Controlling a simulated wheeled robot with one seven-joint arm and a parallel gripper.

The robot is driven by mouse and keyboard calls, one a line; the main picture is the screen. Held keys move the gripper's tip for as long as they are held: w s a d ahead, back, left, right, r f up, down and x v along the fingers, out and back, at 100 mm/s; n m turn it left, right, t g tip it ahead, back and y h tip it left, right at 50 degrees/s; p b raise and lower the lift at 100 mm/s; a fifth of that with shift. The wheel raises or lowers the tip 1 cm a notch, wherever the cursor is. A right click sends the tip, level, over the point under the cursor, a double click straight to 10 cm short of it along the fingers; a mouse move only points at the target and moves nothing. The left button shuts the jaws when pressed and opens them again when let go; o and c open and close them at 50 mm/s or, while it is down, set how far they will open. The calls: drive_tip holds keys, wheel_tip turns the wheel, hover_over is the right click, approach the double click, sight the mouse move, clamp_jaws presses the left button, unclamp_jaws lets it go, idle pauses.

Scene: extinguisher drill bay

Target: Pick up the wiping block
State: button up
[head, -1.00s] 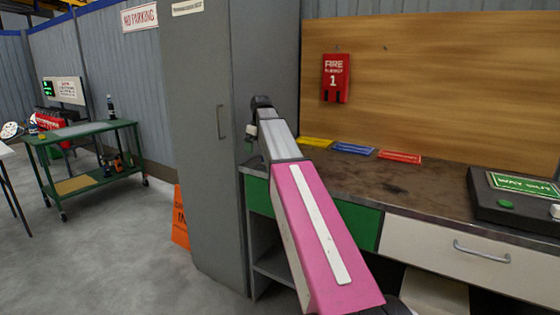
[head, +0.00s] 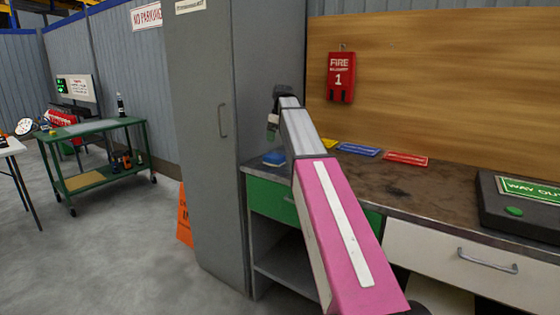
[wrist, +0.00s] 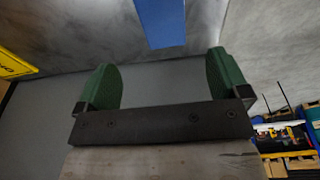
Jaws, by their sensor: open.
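The wiping block appears to be the blue block (head: 273,158) at the left end of the workbench top, beside the tall grey cabinet. My gripper (head: 272,132) is above it, pointing down, and a gap shows between them. In the wrist view my green fingers (wrist: 165,82) are wide apart with nothing between them. A blue shape (wrist: 162,22), likely the same block, lies beyond the fingertips and is cut off by the top edge.
The grey cabinet (head: 205,130) stands close on the left of my gripper. Yellow, blue (head: 359,150) and red (head: 407,158) plates lie along the back of the workbench (head: 400,190). A black panel (head: 515,220) sits at the right.

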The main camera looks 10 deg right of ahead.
sight(274, 155)
drive_tip(key=shift+w+a+f, duration=0.1)
drive_tip(key=shift+a+f, duration=0.15)
drive_tip(key=shift+f, duration=1.55)
drive_tip(key=shift+w+a+f, duration=0.15)
drive_tip(key=shift+a+f, duration=0.1)
drive_tip(key=shift+f, duration=1.5)
drive_tip(key=shift+w+a+f, duration=0.1)
drive_tip(key=shift+a+f, duration=0.15)
drive_tip(key=shift+f, duration=1.55)
drive_tip(key=shift+f, duration=0.1)
drive_tip(key=c, duration=1)
